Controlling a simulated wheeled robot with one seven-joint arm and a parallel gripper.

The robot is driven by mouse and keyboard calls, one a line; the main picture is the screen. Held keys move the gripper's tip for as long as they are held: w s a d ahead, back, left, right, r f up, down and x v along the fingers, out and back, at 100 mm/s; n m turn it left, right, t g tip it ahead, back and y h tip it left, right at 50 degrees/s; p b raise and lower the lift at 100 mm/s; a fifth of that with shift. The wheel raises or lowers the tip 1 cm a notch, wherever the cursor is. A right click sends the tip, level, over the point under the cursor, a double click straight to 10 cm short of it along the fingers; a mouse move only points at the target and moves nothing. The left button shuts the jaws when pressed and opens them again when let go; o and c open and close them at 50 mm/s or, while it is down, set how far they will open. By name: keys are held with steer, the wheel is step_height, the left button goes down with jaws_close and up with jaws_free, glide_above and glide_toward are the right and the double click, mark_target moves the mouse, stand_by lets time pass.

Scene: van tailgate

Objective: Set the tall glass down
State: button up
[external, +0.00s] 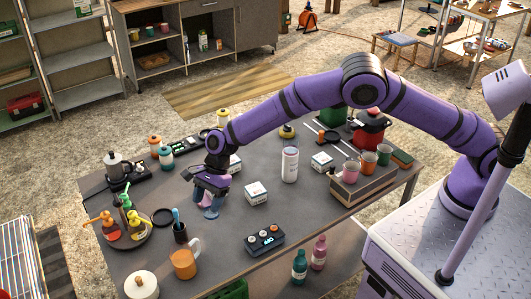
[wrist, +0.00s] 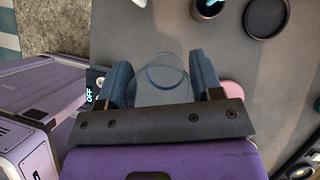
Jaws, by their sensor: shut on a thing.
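My gripper (external: 209,193) points down over the left-middle part of the grey table (external: 225,265). It is shut on the tall glass, a clear, bluish glass (external: 211,212) whose lower part shows under the fingers. In the wrist view the see-through glass (wrist: 160,78) stands between the two blue-grey fingers of my gripper (wrist: 161,85), with its round rim outline visible. The glass looks upright and close to the tabletop. I cannot tell whether its base touches the table.
Near the gripper are a white box (external: 256,192), a dark cup with a brush (external: 180,233) and an orange mug (external: 185,263). A white can (external: 290,164) stands to the right. Bare table lies between the box and the mug.

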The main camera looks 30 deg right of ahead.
step_height(320, 180, down, 9)
steer(key=shift+r, duration=0.1)
stand_by(0.3)
steer(key=shift+f, duration=0.2)
steer(key=o, duration=0.9)
steer(key=shift+v, duration=6.1)
steer(key=shift+a+r, duration=0.1)
